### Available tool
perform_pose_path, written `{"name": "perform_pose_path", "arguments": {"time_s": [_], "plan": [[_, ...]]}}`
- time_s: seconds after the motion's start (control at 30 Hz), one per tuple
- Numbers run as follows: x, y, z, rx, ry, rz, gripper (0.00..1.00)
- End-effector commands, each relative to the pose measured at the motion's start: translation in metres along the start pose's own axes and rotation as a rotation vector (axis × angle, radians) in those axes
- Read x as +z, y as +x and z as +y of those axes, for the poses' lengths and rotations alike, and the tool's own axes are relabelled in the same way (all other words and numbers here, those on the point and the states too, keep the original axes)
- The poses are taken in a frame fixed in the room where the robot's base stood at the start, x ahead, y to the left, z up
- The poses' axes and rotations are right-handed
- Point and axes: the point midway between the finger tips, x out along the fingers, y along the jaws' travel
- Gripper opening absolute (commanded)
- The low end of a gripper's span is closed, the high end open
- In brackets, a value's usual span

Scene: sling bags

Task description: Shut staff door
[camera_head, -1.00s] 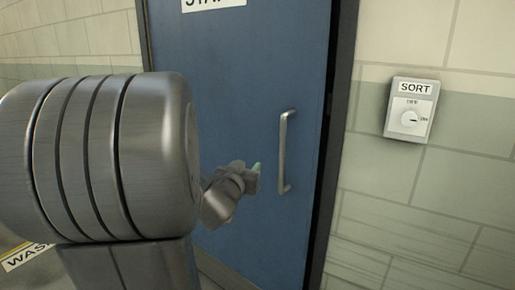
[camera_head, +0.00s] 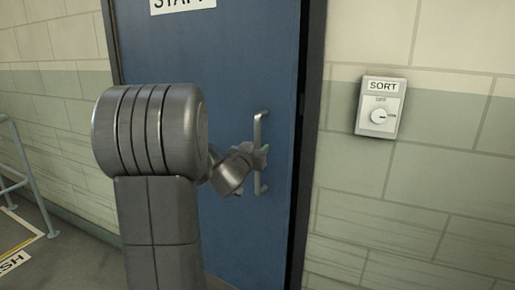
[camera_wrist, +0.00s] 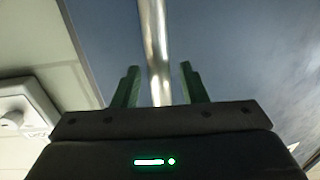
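The blue staff door (camera_head: 225,75) fills the middle of the head view, with a white sign (camera_head: 183,4) at the top, cut off by the frame. A dark strip runs down its right edge; I cannot tell whether it is a gap or the frame. A vertical metal bar handle (camera_head: 257,128) is near that edge. My gripper (camera_head: 262,157) is at the handle's middle, partly hidden by my wrist. In the wrist view, my gripper's green fingers (camera_wrist: 160,72) are open, one on each side of the handle (camera_wrist: 155,35), with space between; neither visibly touches it.
A grey SORT box (camera_head: 380,107) with a dial is on the tiled wall right of the door; it also shows in the wrist view (camera_wrist: 25,110). A metal railing (camera_head: 22,175) and a floor sign ending in "SH" (camera_head: 12,263) are at the left.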

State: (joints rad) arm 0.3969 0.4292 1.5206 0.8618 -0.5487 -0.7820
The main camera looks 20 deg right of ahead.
Motion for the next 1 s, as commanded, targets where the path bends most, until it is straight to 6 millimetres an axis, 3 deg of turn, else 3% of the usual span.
{"name": "perform_pose_path", "arguments": {"time_s": [0.13,0.43,0.63,0.87,1.0], "plan": [[0.000,0.010,0.001,0.001,-0.001,0.000,0.39],[0.000,0.011,0.000,0.000,-0.001,0.000,0.39],[0.000,0.011,0.000,0.000,-0.001,0.000,0.00],[0.001,0.015,0.001,-0.004,0.000,0.001,0.00],[0.003,0.040,0.005,-0.032,0.002,0.006,0.00]]}}
